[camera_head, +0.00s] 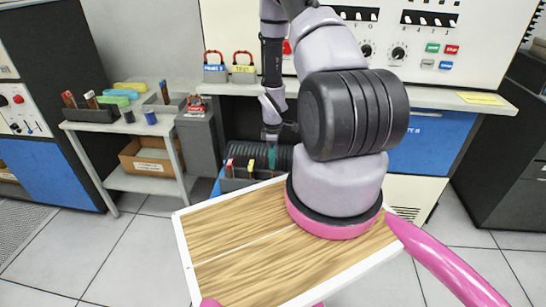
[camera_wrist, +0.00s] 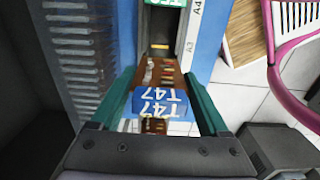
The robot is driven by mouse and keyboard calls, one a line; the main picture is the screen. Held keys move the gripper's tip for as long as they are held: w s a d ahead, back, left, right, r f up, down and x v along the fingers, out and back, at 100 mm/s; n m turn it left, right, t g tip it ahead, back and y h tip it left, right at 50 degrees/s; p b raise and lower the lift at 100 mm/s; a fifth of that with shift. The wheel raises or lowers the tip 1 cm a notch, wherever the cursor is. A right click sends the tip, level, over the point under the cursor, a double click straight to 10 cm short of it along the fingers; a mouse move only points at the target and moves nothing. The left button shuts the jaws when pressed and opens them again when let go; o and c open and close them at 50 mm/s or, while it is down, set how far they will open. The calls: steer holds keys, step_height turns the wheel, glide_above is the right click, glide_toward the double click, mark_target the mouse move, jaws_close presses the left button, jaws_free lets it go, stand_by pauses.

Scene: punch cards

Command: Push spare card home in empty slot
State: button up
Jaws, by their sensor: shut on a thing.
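My gripper (camera_head: 272,152) points down over the dark card rack, in front of the wheeled robot's arm base. In the wrist view my gripper (camera_wrist: 161,88) has its two green fingers on either side of a card with a blue handle marked T47 (camera_wrist: 159,103). The card's brown board, with small parts on it, extends away from the fingers towards a dark slot (camera_wrist: 160,28) beside the labels A3 and A4. A small yellow mark shows in that slot. How far the board is inside the slot cannot be told. In the head view the card is too small to make out.
A green card handle (camera_wrist: 166,3) shows at the top of the wrist view. Cards with red (camera_head: 229,163) and yellow (camera_head: 250,166) ends stand left of my gripper. A grey side table (camera_head: 120,126) with loose items is at left. My wooden-topped base fills the foreground.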

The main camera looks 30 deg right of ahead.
steer(key=shift+f, duration=3.85)
stand_by(1.3)
steer(key=o, duration=1.2)
step_height(320, 180, up, 11)
steer(key=shift+f, duration=0.1)
steer(key=w+a+r+m+t, duration=0.1)
steer(key=w+r+m, duration=0.2)
steer(key=r, duration=1.3)
step_height(320, 180, up, 16)
steer(key=m+t, duration=0.2)
steer(key=m, duration=0.2)
glide_above(273, 171)
steer(key=w+a, duration=0.3)
steer(key=s+a+r+m+t, duration=0.1)
steer(key=s+a+r+m, duration=0.1)
steer(key=s+r, duration=0.5)
steer(key=s+a+r+m+t+y, duration=0.1)
steer(key=s+a+r+m, duration=0.2)
steer(key=s+r, duration=0.3)
steer(key=s+a+r+m+t+y, duration=0.1)
steer(key=s+a+r+m+t, duration=0.1)
steer(key=s+r, duration=0.5)
steer(key=shift+s+a+r+m, duration=0.2)
steer(key=shift+a+m, duration=0.15)
steer(key=shift+a, duration=0.3)
steer(key=shift+s+a+r+m, duration=0.15)
steer(key=shift+a+m, duration=0.2)
steer(key=shift+a, duration=0.3)
